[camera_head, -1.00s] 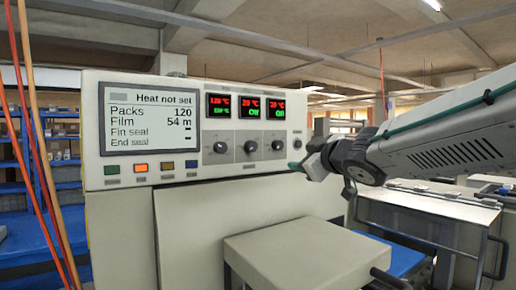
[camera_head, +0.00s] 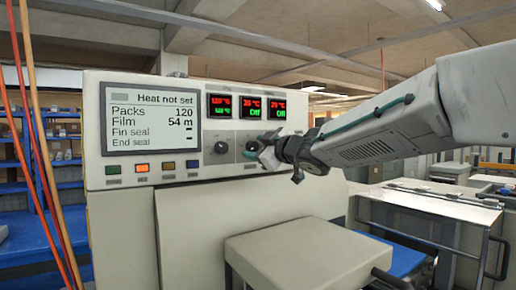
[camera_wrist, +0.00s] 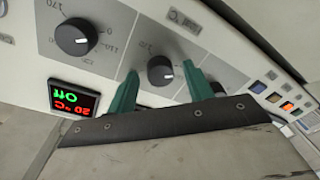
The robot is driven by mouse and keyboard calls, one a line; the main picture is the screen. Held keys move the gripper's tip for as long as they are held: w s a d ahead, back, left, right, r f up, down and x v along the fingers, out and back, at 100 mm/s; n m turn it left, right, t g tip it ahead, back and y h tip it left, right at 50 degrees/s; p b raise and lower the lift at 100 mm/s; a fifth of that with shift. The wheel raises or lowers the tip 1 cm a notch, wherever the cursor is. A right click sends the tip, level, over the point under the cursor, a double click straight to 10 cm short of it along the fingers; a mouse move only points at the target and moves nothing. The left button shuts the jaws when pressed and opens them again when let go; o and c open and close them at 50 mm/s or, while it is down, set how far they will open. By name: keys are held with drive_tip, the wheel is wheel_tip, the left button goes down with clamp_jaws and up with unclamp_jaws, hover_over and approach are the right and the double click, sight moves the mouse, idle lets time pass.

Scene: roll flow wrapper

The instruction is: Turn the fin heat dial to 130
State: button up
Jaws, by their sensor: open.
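The panel has a row of three black dials, a left dial (camera_head: 221,147), a middle dial (camera_head: 250,147) and a right one hidden behind my gripper (camera_head: 262,157). Their labels are too small to tell which is fin heat. In the wrist view, turned about upside down, the middle dial (camera_wrist: 160,71) lies between the open green fingertips of my gripper (camera_wrist: 161,84). No grip on it shows. The right dial (camera_wrist: 76,39) is clear at the left there.
The screen (camera_head: 151,117) reads "Heat not set", Packs 120, Film 54 m. Several coloured buttons (camera_head: 142,168) sit below it. The right display (camera_head: 276,106) reads Off. A beige box-like cover (camera_head: 300,250) stands below the panel in front.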

drive_tip(key=c, duration=1)
drive_tip(key=shift+o, duration=0.2)
drive_tip(key=shift+m, duration=0.3)
drive_tip(key=m, duration=0.4)
drive_tip(key=shift+f, duration=0.1)
drive_tip(key=m, duration=0.5)
drive_tip(key=shift+m+t, duration=0.4)
drive_tip(key=m, duration=0.6)
drive_tip(key=shift+t+h, duration=0.3)
drive_tip(key=m, duration=0.5)
drive_tip(key=shift+s+a+f+m+h, duration=0.1)
drive_tip(key=shift+m+h, duration=0.2)
